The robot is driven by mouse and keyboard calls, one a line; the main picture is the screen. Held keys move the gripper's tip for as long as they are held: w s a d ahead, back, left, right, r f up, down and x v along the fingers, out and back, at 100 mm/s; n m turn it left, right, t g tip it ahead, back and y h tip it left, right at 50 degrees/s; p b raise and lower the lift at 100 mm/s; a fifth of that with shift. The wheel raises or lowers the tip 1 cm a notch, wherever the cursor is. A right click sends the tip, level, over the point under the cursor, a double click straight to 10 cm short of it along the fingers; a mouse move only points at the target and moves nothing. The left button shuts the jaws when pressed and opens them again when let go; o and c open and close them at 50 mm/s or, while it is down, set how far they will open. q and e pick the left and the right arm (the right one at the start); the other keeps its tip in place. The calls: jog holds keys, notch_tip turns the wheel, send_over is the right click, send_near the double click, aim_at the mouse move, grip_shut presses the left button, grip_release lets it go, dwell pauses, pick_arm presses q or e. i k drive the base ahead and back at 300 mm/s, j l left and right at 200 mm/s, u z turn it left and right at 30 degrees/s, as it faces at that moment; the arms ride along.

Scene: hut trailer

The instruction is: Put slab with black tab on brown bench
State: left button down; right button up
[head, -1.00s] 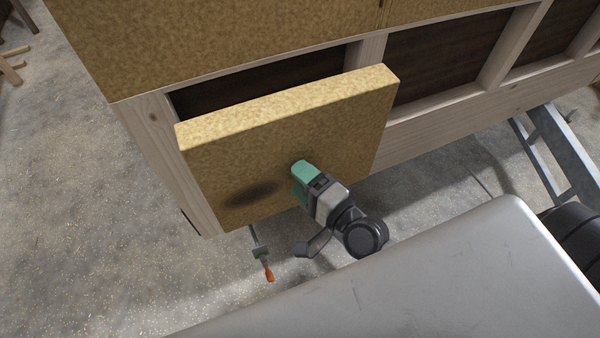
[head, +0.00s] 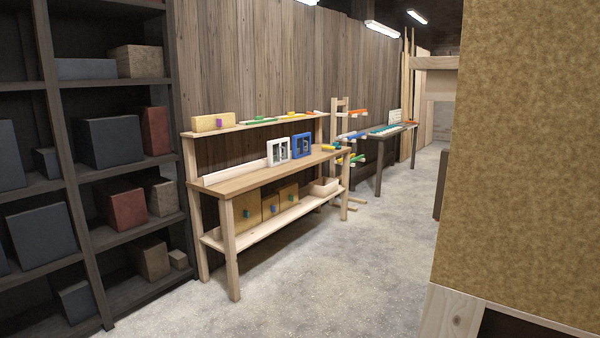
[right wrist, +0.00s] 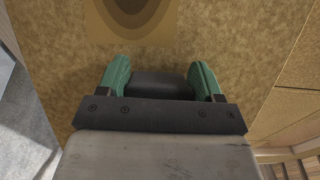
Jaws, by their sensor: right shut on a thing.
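The slab (right wrist: 250,60) is a flat, speckled yellow-brown panel filling much of the right wrist view. A dark oval mark shows on its face at the top. My right gripper (right wrist: 160,72) has its green fingers on either side of the black tab (right wrist: 160,87) and is shut on it. The brown bench (head: 265,172) stands left of centre in the head view, against a plank wall. Its top holds a white frame (head: 278,151) and a blue frame (head: 301,146). My left gripper is not in view.
Dark shelving (head: 95,200) with boxes stands left of the bench. A rack (head: 342,120) with coloured pegs and a dark-legged table (head: 390,131) stand beyond its right end. The concrete floor (head: 330,265) between is clear.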

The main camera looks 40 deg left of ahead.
aim_at(239, 180)
jog(key=k+u, duration=0.25)
jog(key=k+j+u, duration=0.15)
jog(key=k+u, duration=0.15)
jog(key=i+j+u, duration=0.25)
jog(key=i+u, duration=0.2)
jog(key=i+j+u, duration=0.1)
jog(key=i+u, duration=0.35)
jog(key=i, duration=1.15)
jog(key=i+z, duration=0.3)
jog(key=i, duration=0.2)
jog(key=i+z, duration=0.3)
jog(key=i, duration=0.25)
jog(key=i+l, duration=0.1)
jog(key=i, duration=0.9)
jog(key=i+u, duration=0.1)
jog(key=i, duration=0.9)
jog(key=l, duration=0.1)
